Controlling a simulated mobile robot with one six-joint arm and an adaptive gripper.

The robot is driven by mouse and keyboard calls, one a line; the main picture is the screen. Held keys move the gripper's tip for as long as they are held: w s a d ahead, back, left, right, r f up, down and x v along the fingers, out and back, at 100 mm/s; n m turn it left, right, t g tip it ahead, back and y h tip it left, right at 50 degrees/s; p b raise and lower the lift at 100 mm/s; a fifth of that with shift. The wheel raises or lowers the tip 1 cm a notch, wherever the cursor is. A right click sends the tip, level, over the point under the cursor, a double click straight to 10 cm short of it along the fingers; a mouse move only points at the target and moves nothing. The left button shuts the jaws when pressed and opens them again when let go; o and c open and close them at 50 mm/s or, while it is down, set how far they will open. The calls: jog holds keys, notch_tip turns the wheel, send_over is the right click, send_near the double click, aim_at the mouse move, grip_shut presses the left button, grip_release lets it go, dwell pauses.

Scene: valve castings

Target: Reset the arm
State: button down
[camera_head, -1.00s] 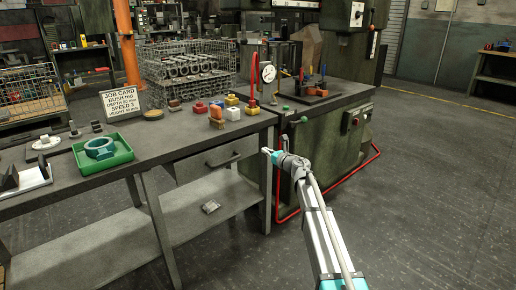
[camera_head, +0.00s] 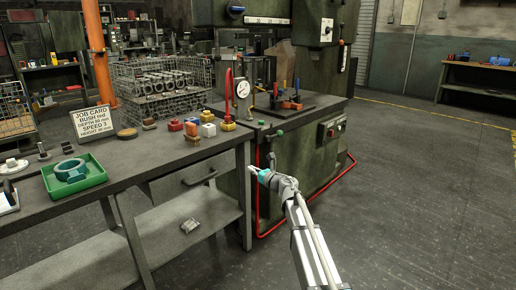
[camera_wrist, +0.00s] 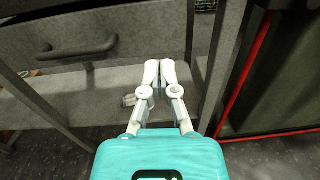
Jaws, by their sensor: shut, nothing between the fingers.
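My gripper (camera_head: 252,170) is at the end of my arm, in front of the right end of the workbench (camera_head: 150,160), beside its front leg in the head view. In the wrist view my gripper (camera_wrist: 160,70) has its two pale fingers together with nothing between them. Behind it there are the bench drawer with its handle (camera_wrist: 80,48) and the lower shelf (camera_wrist: 60,95). A small grey object (camera_head: 190,225) lies on that shelf.
A green tray (camera_head: 95,182) holding a teal ring, a job card (camera_head: 94,122) and several coloured blocks are on the bench. A green machine (camera_head: 300,150) with a red floor-level rail (camera_head: 335,180) stands to the right. Open floor (camera_head: 430,190) lies further right.

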jog(key=s+d+m+t+h, duration=0.2)
jog(key=d+m+t+h, duration=0.4)
jog(key=d+m+h, duration=0.7)
jog(key=s+d+f+m+g+h+p, duration=0.1)
jog(key=s+d+f+m+g+h, duration=0.15)
jog(key=s+d+m, duration=0.4)
jog(key=s+d+f+m+g+h, duration=0.2)
jog(key=d+f+m+g, duration=0.15)
jog(key=m, duration=0.65)
jog(key=s+d+f+m+g+y, duration=0.1)
jog(key=s+f+m+g, duration=0.35)
jog(key=s, duration=0.35)
jog(key=s+d+f+m+g, duration=0.2)
jog(key=s+f+m+g, duration=0.15)
jog(key=s+m, duration=0.35)
jog(key=s+a+f+m+g+y, duration=0.2)
jog(key=s, duration=0.5)
jog(key=s+a+f+m+g+y, duration=0.1)
jog(key=s+a+m+g+y, duration=0.15)
jog(key=s, duration=0.55)
notch_tip(320, 180, up, 38)
jog(key=h+p, duration=0.1)
jog(key=p, duration=3.7)
jog(key=shift+w+d+n+p, duration=0.2)
jog(key=shift+d+n+p, duration=0.05)
jog(key=shift+n+p, duration=0.2)
